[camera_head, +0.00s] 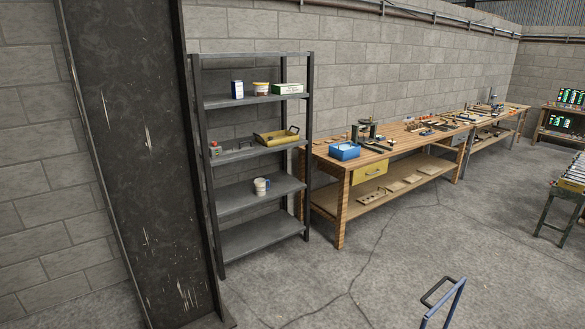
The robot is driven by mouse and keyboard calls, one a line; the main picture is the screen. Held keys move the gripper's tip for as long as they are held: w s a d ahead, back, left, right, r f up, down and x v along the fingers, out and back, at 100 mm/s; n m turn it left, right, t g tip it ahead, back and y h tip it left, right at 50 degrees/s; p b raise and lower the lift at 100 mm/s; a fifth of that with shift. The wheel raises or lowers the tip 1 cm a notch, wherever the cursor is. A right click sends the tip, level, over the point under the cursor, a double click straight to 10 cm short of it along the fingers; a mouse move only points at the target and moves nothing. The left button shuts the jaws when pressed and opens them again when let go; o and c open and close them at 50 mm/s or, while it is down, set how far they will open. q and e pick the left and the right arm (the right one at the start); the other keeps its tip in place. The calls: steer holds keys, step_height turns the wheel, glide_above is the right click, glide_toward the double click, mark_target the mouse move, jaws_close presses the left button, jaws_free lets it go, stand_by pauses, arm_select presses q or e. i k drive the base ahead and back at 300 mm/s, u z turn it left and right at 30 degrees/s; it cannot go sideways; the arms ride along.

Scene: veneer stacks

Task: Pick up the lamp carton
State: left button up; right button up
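Two boxes that could be the lamp carton stand on the top shelf of the grey metal rack (255,242). One is a small upright dark blue and white box (237,90) at the left. The other is a low, wide white and green box (288,89) at the right. No label is readable, so I cannot tell which is the lamp carton. Neither of my grippers shows in the head view.
A white tub (260,89) stands between the boxes. Lower shelves hold a yellow tray (276,137) and a mug (261,187). A dark steel column (145,150) stands left of the rack. A workbench (342,168) adjoins right. A blue handle (455,302) rises in front; floor (330,285) is otherwise open.

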mark_target(236, 90)
steer(key=z, duration=0.15)
steer(key=i, duration=2.65)
steer(key=u, duration=0.3)
